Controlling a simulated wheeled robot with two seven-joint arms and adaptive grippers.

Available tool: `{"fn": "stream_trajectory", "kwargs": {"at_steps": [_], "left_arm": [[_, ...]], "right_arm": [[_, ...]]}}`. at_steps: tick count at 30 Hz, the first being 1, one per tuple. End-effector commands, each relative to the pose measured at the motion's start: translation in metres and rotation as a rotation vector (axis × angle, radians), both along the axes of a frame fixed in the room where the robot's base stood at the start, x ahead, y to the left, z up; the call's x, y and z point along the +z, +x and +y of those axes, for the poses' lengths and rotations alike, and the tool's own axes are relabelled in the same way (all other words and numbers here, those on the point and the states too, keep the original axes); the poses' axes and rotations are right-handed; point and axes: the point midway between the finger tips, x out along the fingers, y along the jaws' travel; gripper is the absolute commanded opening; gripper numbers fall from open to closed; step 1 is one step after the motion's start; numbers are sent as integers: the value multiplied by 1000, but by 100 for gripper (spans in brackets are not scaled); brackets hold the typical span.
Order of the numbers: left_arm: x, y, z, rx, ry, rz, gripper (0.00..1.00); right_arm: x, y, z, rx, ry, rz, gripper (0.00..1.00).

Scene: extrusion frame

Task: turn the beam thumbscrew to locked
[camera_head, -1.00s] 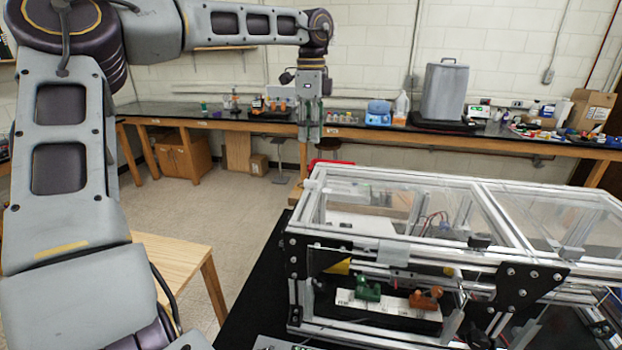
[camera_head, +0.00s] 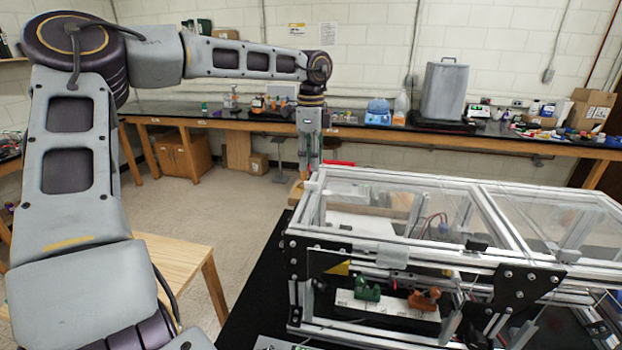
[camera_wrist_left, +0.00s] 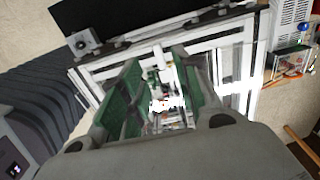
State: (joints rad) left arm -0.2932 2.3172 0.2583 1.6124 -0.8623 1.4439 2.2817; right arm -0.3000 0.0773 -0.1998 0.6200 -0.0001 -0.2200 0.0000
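The aluminium extrusion frame (camera_head: 470,258) with clear panels stands on a black surface at the right of the head view. A green piece (camera_head: 367,289) and an orange piece (camera_head: 425,299) sit on a white marked block inside its front opening. I cannot tell for sure which part is the beam thumbscrew. My left gripper (camera_head: 308,166) points down at the frame's back left corner in the head view. In the left wrist view its green-padded fingers (camera_wrist_left: 155,98) stand apart, with frame parts and a bright glare seen between them. My right gripper is not in view.
The black surface (camera_head: 258,290) left of the frame is bare. A wooden table (camera_head: 180,262) stands at the left. A long bench (camera_head: 350,132) with bottles, boxes and a grey container (camera_head: 445,91) runs along the back wall. Open floor lies between.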

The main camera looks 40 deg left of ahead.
Motion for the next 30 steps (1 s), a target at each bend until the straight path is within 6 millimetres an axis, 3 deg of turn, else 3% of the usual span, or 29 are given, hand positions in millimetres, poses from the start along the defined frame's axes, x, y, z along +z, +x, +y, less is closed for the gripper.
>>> {"fn": "stream_trajectory", "kwargs": {"at_steps": [15, 29, 30], "left_arm": [[-59, 0, 0, 0, -1, 2, 32], [-67, 0, 0, 0, 0, -1, 32], [-67, 0, 0, 0, 0, -1, 27]], "right_arm": [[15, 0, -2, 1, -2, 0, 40], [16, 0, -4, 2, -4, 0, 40], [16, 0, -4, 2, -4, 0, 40]]}}
